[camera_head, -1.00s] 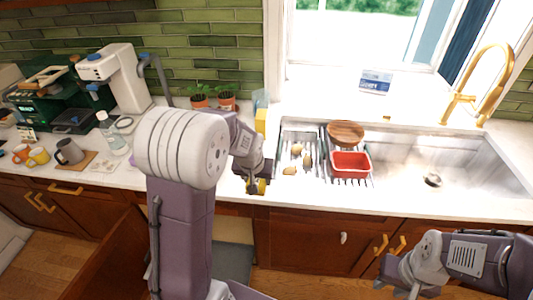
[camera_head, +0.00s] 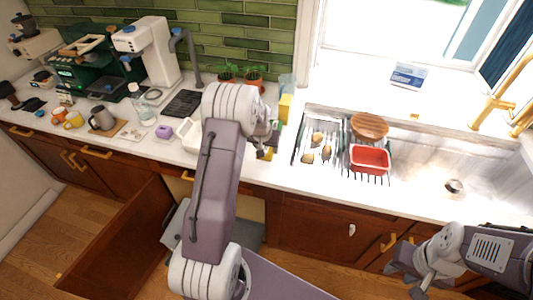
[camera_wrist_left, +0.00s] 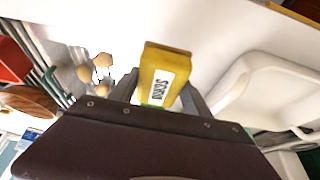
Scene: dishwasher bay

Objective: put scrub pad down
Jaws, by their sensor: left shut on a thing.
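My left gripper (camera_wrist_left: 160,92) is shut on a yellow scrub pad (camera_wrist_left: 163,65) with a white label, seen in the left wrist view. In the head view the scrub pad (camera_head: 267,154) is a small yellow patch at the tip of my left gripper (camera_head: 264,150). It is over the white counter (camera_head: 258,173), left of the sink's drying rack. I cannot tell whether the pad touches the counter. My right gripper (camera_head: 408,279) is low at the right, in front of the cabinets and away from the pad; its jaw opening is unclear.
A white tray (camera_head: 190,138) is partly hidden behind my left arm. A yellow item (camera_head: 285,108) stands behind the gripper. Potted plants (camera_head: 253,78) are by the wall.

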